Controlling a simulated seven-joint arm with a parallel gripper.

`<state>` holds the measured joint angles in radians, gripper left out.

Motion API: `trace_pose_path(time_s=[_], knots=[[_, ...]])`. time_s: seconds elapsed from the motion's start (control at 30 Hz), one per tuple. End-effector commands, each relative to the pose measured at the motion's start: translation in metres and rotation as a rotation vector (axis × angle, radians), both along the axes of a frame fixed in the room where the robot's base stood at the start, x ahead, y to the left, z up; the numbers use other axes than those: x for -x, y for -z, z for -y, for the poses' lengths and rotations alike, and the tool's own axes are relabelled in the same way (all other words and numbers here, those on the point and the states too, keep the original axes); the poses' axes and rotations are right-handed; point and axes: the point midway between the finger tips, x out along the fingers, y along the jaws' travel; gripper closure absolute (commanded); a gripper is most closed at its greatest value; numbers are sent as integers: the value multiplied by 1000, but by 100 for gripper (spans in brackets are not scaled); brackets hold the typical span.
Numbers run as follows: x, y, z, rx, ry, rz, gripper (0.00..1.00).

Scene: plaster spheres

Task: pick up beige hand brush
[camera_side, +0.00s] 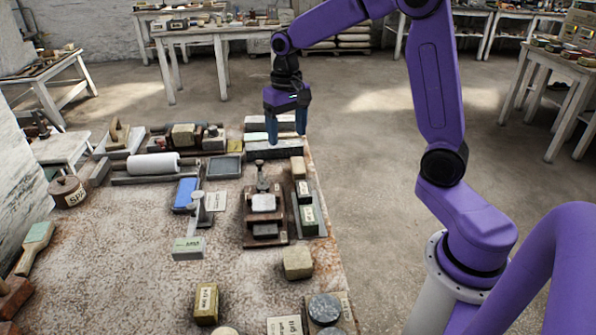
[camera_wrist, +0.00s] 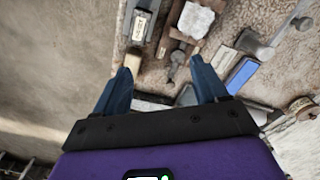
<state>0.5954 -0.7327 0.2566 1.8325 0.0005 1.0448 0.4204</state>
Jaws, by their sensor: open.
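A brush-like tool (camera_side: 37,238) lies at the left edge of the table in the side view. It has a beige wooden handle pointing toward the near left and a pale green head; it is the closest match I see for the beige hand brush. I cannot make it out in the wrist view. My gripper (camera_side: 287,130) is open and empty, pointing down above the far right part of the table, well away from that tool. Its two blue fingers stand apart in the wrist view (camera_wrist: 160,70).
A blue block (camera_side: 185,194), a white roll (camera_side: 153,164), a lidded brown pot (camera_side: 67,191) and a wooden stand with a pale block (camera_side: 263,203) are on the table. Several grey blocks line its far edge. The table's left foreground is mostly bare.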

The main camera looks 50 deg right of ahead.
Motion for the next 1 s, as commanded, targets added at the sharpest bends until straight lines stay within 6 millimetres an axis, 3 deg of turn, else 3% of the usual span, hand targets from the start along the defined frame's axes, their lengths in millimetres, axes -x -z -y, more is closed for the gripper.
trace_pose_path(time_s=[0.2,0.4,0.67,1.0], knots=[[-42,9,69,0,300,-6,28],[-55,15,111,0,464,-8,28],[-57,33,121,0,505,-12,28],[-56,97,121,0,503,-14,28]])
